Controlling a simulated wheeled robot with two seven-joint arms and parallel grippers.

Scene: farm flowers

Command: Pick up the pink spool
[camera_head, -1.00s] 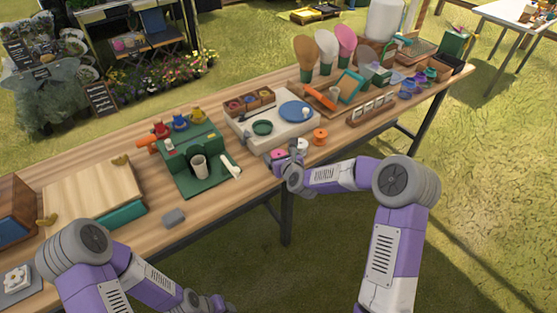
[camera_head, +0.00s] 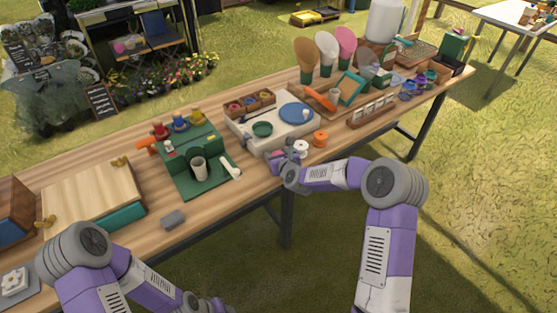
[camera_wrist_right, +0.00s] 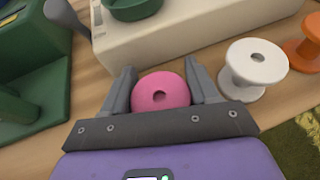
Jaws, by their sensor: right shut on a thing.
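The pink spool (camera_wrist_right: 147,94) is a short round spool with a dark hole in its top, seen from above in the right wrist view. My right gripper (camera_wrist_right: 160,70) is shut on it, with one grey finger on each side. In the head view my right gripper (camera_head: 281,158) is at the table's front edge and hides most of the pink spool. I cannot tell whether the spool touches the table. My left arm shows at the bottom left of the head view, but its gripper is not clearly in view.
A white spool (camera_wrist_right: 257,62) and an orange spool (camera_head: 320,138) stand to the right of the gripper. A pale block (camera_head: 282,138) with a green bowl (camera_head: 262,129) and blue plate is behind. A green stand (camera_head: 195,158) is to the left.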

